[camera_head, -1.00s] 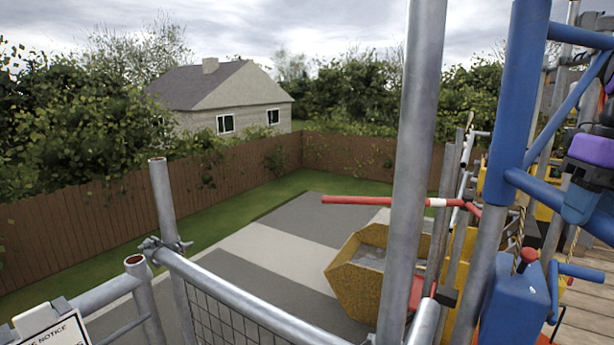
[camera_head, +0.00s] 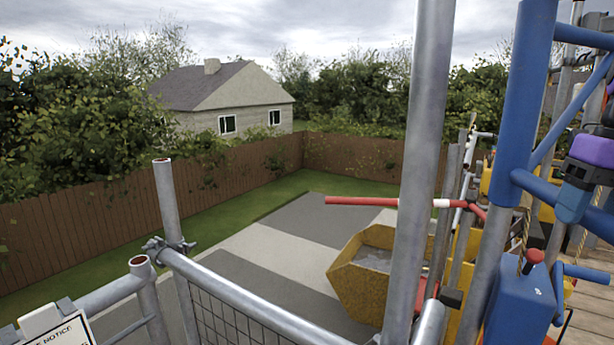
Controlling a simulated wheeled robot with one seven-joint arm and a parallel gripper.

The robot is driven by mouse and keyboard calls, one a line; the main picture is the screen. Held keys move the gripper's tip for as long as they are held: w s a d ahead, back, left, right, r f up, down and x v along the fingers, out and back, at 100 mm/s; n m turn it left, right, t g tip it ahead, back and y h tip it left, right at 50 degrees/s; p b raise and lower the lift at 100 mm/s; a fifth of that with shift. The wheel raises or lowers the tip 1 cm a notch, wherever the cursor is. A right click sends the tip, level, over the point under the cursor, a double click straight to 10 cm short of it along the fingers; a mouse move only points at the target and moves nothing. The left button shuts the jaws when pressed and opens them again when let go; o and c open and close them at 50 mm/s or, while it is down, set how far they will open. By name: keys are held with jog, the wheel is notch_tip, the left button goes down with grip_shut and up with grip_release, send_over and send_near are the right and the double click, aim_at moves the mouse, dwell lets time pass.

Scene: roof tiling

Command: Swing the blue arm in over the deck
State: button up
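The blue arm is a tubular frame on a blue sleeve (camera_head: 523,100) around a grey scaffold post at the right. Its upper bar, diagonal brace and lower bar run off toward the right edge. A blue box (camera_head: 520,305) with a red knob stands below, beside the post. A purple, grey and blue part (camera_head: 590,150) overlaps the lower bar at the right edge. It may be part of my arm, but I cannot be sure. I cannot make out my gripper's fingers or whether they touch the blue arm. The wooden deck (camera_head: 590,300) shows at the lower right.
A thick grey post (camera_head: 422,150) stands upright before me. A guardrail with mesh (camera_head: 250,300) and a notice board (camera_head: 60,332) are at the lower left. Beyond are a yellow skip (camera_head: 365,285), a red and white bar (camera_head: 390,202), paving, a brown fence and a house.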

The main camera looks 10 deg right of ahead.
notch_tip(320, 180, up, 11)
jog(key=d, duration=0.1)
jog(key=shift+s+d+f, duration=0.15)
jog(key=shift+s+d, duration=0.05)
jog(key=shift+d, duration=0.1)
dwell(0.4)
jog(key=shift+w+a+f+n, duration=0.1)
jog(key=shift+a+f+n, duration=0.25)
jog(key=shift+n, duration=0.35)
jog(key=a+f+m+t+h, duration=0.1)
jog(key=a+f+m, duration=0.5)
jog(key=m, duration=1.1)
jog(key=a+f+m+t, duration=0.3)
jog(key=a+f+m, duration=0.4)
jog(key=m, duration=1)
jog(key=shift+s+f+t+h, duration=0.25)
jog(key=shift+s+t+h, duration=0.05)
jog(key=shift+h, duration=0.1)
